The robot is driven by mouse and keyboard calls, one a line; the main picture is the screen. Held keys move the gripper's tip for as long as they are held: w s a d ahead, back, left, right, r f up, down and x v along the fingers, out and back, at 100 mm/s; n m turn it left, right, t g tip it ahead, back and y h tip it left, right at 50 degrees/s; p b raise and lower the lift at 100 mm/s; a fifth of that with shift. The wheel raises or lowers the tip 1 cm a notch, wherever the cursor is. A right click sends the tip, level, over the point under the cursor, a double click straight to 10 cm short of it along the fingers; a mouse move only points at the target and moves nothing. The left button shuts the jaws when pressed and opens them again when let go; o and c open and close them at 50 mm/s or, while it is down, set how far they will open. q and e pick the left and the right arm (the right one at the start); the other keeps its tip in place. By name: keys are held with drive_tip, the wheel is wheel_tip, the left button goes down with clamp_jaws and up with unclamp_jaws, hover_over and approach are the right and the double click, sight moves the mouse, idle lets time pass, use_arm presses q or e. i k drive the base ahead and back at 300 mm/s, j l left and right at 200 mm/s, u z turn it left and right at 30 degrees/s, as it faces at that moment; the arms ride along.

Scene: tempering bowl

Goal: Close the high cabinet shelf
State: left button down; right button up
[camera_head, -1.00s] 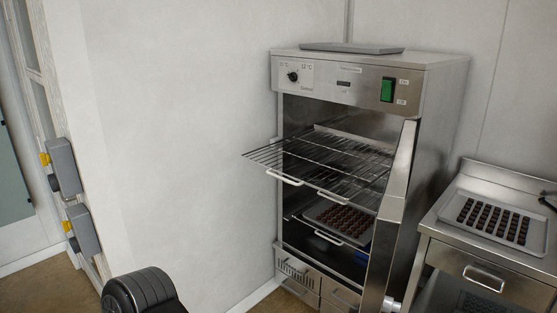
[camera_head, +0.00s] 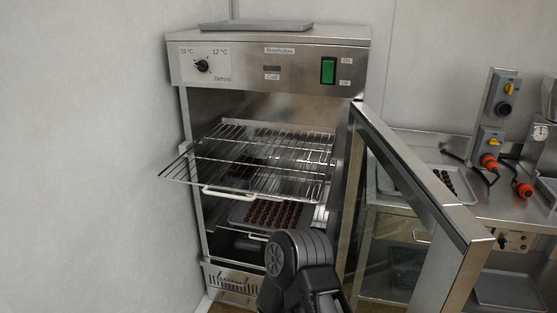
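The steel cabinet (camera_head: 270,75) stands in the middle of the head view with its glass door (camera_head: 430,195) swung open to the right. The high wire shelf (camera_head: 250,160) is slid out, its left front corner jutting past the cabinet's side. A white handle (camera_head: 228,193) sits on its front edge. A lower shelf with a tray of dark chocolates (camera_head: 272,214) lies below it. A dark arm part of mine (camera_head: 300,265) is at the bottom centre, in front of the cabinet opening and below the high shelf. No gripper fingers can be made out.
A steel counter (camera_head: 490,196) on the right holds a tray of chocolates (camera_head: 445,182) and switch boxes with red plugs (camera_head: 489,163). The open door stands between the cabinet and this counter. A flat tray (camera_head: 255,26) lies on the cabinet top. A bare wall is at left.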

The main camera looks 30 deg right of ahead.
sight(280, 126)
drive_tip(key=i+l+z, duration=0.1)
drive_tip(key=i+z, duration=0.4)
drive_tip(key=z, duration=0.2)
drive_tip(key=i+z, duration=0.35)
drive_tip(key=k+j, duration=0.05)
drive_tip(key=k, duration=0.05)
